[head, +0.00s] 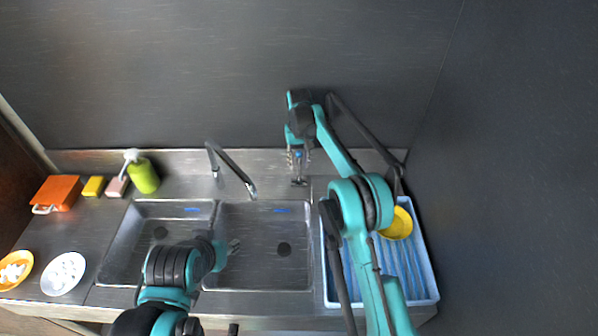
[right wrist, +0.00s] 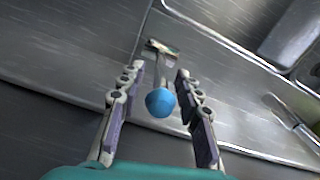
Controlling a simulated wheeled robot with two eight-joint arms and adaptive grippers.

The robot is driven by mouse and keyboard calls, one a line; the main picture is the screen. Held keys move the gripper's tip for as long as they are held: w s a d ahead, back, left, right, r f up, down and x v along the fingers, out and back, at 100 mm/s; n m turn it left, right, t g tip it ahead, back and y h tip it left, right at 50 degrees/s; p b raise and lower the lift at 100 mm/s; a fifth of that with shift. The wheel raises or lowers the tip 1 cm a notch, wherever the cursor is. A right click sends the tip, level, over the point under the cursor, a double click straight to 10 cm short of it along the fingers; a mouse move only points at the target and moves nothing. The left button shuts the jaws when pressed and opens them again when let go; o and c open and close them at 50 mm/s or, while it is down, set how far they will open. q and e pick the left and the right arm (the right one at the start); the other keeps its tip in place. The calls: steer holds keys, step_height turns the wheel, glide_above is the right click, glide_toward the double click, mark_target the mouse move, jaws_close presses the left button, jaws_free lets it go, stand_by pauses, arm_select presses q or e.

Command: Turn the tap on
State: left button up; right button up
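The tap's curved metal spout (head: 232,166) rises from the counter behind the double sink and hangs over the divider side of the right basin. A metal tap handle with a blue ball end (right wrist: 160,102) stands on the counter right of the spout; its metal part also shows in the head view (head: 299,182). My right gripper (right wrist: 158,76) is open, its fingers on either side of the blue ball with gaps visible. In the head view my right gripper (head: 298,164) points down over the handle. My left gripper (head: 230,247) is low over the sink divider; its fingers are unclear.
The left basin (head: 120,255) and right basin (head: 265,225) look empty. A blue rack (head: 429,270) with a yellow bowl (head: 398,224) stands right.

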mark_target(299, 170)
steer(key=shift+f, duration=2.35)
jaws_close()
